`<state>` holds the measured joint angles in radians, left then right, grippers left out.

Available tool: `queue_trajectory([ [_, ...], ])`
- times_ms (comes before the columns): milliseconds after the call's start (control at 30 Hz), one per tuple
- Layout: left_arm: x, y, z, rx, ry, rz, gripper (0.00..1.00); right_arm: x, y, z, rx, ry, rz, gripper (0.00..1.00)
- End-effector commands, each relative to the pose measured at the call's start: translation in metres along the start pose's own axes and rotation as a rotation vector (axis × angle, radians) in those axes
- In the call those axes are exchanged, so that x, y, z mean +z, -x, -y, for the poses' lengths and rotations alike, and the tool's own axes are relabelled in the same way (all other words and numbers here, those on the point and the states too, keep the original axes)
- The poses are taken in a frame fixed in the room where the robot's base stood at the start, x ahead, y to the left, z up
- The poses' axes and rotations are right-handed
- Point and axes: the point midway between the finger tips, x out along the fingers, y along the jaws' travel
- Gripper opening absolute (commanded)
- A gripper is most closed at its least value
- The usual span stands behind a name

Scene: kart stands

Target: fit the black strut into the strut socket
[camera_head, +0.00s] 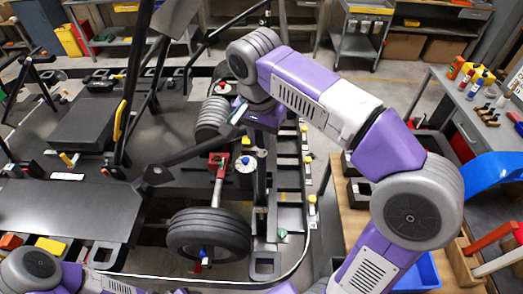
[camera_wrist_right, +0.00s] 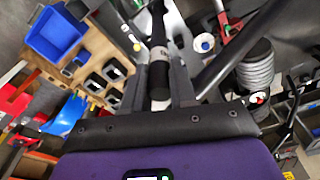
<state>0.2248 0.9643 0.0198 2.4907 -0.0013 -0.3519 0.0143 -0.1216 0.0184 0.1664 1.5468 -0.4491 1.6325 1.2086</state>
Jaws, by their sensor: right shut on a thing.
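My right gripper (camera_wrist_right: 160,80) is shut on the black strut (camera_wrist_right: 158,45), which sits between its two dark fingers. A light band shows around the strut in the right wrist view. In the head view the strut (camera_head: 260,188) hangs roughly upright below my right wrist, beside the kart's front wheel. My right gripper also shows in the head view (camera_head: 262,132), with its fingertips partly hidden. I cannot pick out the strut socket clearly or tell whether the strut's lower end touches anything. My left arm shows at the bottom left; its gripper is out of view.
A black wheel (camera_head: 209,235) is left of the strut. A red bracket (camera_head: 218,162) and a white-and-blue cap (camera_head: 245,165) are close by. A coil spring (camera_wrist_right: 256,68) stands at right in the wrist view. A wooden bench (camera_head: 350,222) holds black blocks and a blue bin (camera_wrist_right: 56,34).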

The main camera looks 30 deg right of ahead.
Motion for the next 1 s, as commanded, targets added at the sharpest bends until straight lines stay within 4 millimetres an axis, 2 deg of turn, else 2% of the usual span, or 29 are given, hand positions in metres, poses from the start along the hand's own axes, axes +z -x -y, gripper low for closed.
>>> queue_trajectory([
  [100, 0.0, -0.004, 0.002, 0.0, 0.0, 0.0, 0.61, 0.002, -0.019, -0.001, 0.001, 0.0, 0.0, 0.0],
  [200, 0.0, -0.005, 0.002, 0.0, 0.0, 0.0, 0.61, 0.003, -0.028, 0.0, 0.0, 0.0, 0.0, 0.0],
  [600, 0.0, -0.008, 0.003, 0.0, 0.0, 0.0, 0.61, 0.004, -0.032, 0.0, -0.001, 0.0, -0.001, 0.0],
  [633, 0.0, -0.008, 0.003, 0.0, 0.0, 0.0, 0.61, 0.004, -0.033, 0.0, 0.0, 0.0, 0.0, 0.28],
  [767, 0.0, -0.007, 0.003, 0.0, 0.0, 0.0, 0.61, 0.004, -0.032, 0.0, 0.001, 0.0, 0.0, 0.48],
  [800, 0.0, -0.007, 0.003, 0.0, 0.0, 0.0, 0.61, 0.004, -0.032, 0.0, 0.0, 0.0, 0.0, 0.52],
  [1000, 0.0, -0.007, 0.003, 0.0, 0.0, 0.0, 0.61, 0.004, -0.032, 0.0, 0.0, 0.0, 0.0, 0.52],
])
